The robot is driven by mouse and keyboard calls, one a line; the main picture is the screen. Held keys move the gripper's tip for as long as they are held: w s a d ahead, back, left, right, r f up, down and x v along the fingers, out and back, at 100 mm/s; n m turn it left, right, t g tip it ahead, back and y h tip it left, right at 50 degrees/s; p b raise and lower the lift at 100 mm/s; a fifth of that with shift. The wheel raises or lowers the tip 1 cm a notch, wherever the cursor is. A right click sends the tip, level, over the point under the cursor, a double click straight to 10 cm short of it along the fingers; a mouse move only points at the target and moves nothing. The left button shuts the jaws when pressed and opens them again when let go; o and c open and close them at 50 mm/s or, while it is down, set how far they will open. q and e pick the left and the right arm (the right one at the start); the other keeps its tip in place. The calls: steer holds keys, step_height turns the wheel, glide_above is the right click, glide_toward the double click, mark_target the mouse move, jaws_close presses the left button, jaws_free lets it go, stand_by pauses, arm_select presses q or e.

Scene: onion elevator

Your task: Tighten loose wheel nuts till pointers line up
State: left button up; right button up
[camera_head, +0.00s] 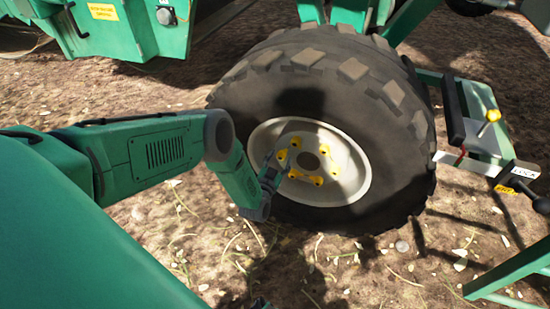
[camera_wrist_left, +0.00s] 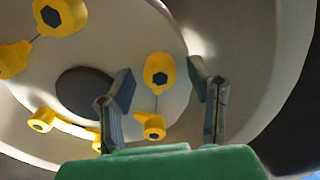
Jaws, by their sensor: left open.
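A big black tyre (camera_head: 262,98) stands upright around a pale wheel rim (camera_head: 350,190). Yellow pointers on dark nuts ring the dark hub hole (camera_head: 310,161). A further pair of nuts is at upper left, one at the top (camera_wrist_left: 60,17). Two more sit at lower left, one clear (camera_wrist_left: 40,120) and one partly hidden by a finger. My left gripper (camera_head: 276,165) is open at the wheel's left side; contact cannot be told.
A green frame with a yellow-knobbed lever (camera_head: 490,117) stands right of the wheel. Green machine parts (camera_head: 130,28) are behind at upper left. A green bar (camera_head: 515,275) crosses the lower right. Bare soil with scattered debris lies in front.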

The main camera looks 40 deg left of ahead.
arm_select(q)
steer(key=v, duration=1.1)
steer(key=shift+s, duration=0.2)
steer(key=shift+f, duration=0.15)
